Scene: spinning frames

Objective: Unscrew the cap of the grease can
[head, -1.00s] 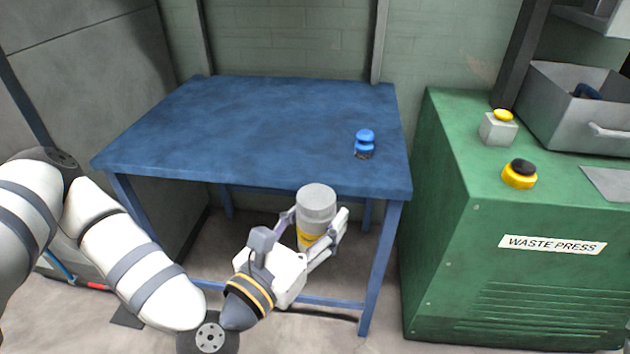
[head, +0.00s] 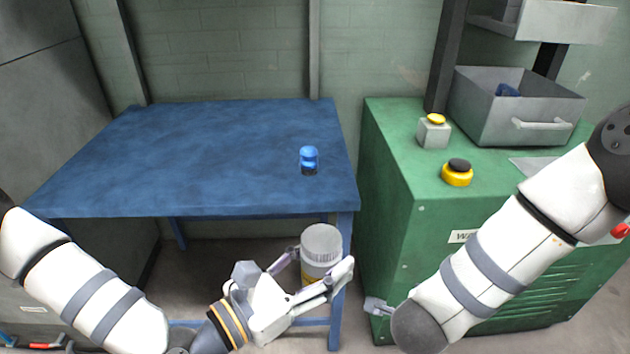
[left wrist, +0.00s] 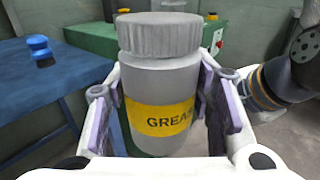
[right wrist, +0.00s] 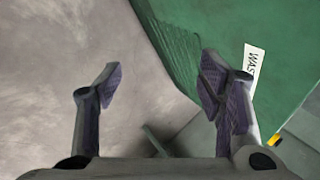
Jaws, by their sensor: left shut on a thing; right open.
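The grease can (head: 318,265) is a grey can with a yellow band, held upright in front of the blue table. Its ribbed grey cap (head: 321,240) sits on top. In the left wrist view the can (left wrist: 160,82) carries the letters "GREAS" and its cap (left wrist: 159,35) is on it. My left gripper (head: 322,275) is shut on the can's body, a finger on each side. My right gripper (right wrist: 160,90) is open and empty in the right wrist view, over the floor beside the green press. In the head view my right arm's forearm hides most of it.
The blue table (head: 190,160) is bare except for a small blue object (head: 309,160) near its right edge. The green waste press (head: 390,190) stands to the right, with a yellow-topped grey box (head: 433,130), a black-and-yellow button (head: 457,172) and a grey bin (head: 520,110).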

